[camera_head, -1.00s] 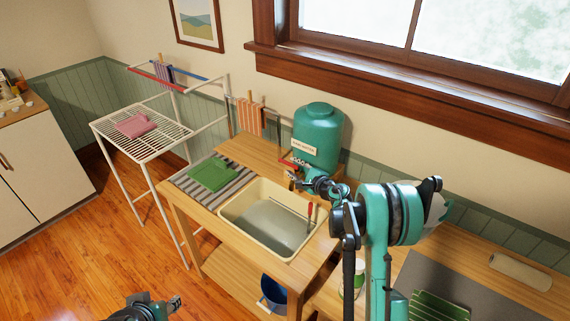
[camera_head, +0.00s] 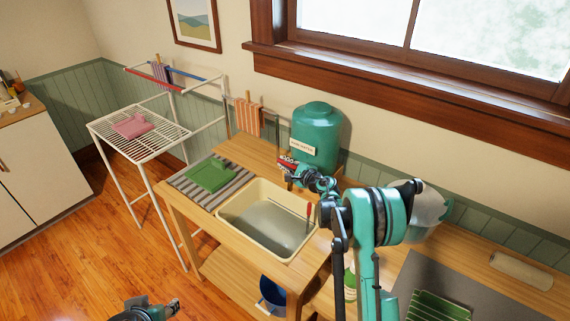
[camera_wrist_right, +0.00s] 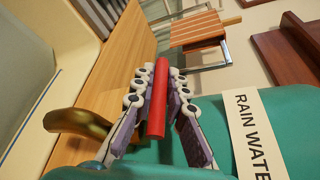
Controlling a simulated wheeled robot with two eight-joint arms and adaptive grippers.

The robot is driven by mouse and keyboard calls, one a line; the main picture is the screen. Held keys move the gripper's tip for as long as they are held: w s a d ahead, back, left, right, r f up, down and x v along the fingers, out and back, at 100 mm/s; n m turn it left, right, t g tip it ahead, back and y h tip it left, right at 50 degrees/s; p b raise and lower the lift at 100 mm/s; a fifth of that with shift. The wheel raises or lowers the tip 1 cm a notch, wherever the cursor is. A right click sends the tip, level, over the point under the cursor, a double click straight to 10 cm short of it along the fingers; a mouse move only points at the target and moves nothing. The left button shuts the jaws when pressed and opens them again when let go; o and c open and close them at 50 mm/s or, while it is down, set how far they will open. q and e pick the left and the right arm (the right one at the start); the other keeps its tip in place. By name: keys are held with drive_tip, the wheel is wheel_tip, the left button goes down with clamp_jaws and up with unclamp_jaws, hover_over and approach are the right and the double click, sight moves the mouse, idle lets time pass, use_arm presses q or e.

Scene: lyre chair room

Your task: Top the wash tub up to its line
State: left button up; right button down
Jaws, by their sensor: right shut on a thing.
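The wash tub (camera_head: 233,230) is a cream basin set into the wooden stand, with grey water in it. A thin red-topped upright piece (camera_head: 309,211) stands at its right inner side; I cannot make out the fill line. Behind the tub stands a green tank (camera_head: 318,135) labelled as rain water. My right gripper (camera_head: 287,168) is at the tank's front, shut on a red bar-like handle (camera_wrist_right: 158,95) between its pads. A brass spout (camera_wrist_right: 78,122) is beside it in the wrist view; I see no stream. My left gripper (camera_head: 172,308) is low at the bottom edge, its jaws unclear.
A green cloth (camera_head: 209,174) lies on a striped mat (camera_head: 190,188) left of the tub. A white drying rack (camera_head: 150,150) stands further left. A blue bucket (camera_head: 271,292) sits on the lower shelf. The counter at right holds a rolled item (camera_head: 520,270).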

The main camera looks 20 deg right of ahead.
drive_tip(key=shift+s+n+g+y, duration=0.1)
drive_tip(key=shift+n+g+y, duration=0.2)
drive_tip(key=shift+n+y, duration=0.3)
drive_tip(key=shift+s+a+n+g+y+b, duration=0.25)
drive_tip(key=shift+n+g+y, duration=0.2)
drive_tip(key=shift+n+y, duration=0.3)
drive_tip(key=shift+s+a+n+g+y+b, duration=0.25)
drive_tip(key=shift+n+g+y, duration=0.25)
drive_tip(key=shift+y, duration=0.35)
drive_tip(key=c, duration=1.5)
unclamp_jaws()
drive_tip(key=shift+c, duration=0.2)
drive_tip(key=v, duration=1.2)
idle(2.5)
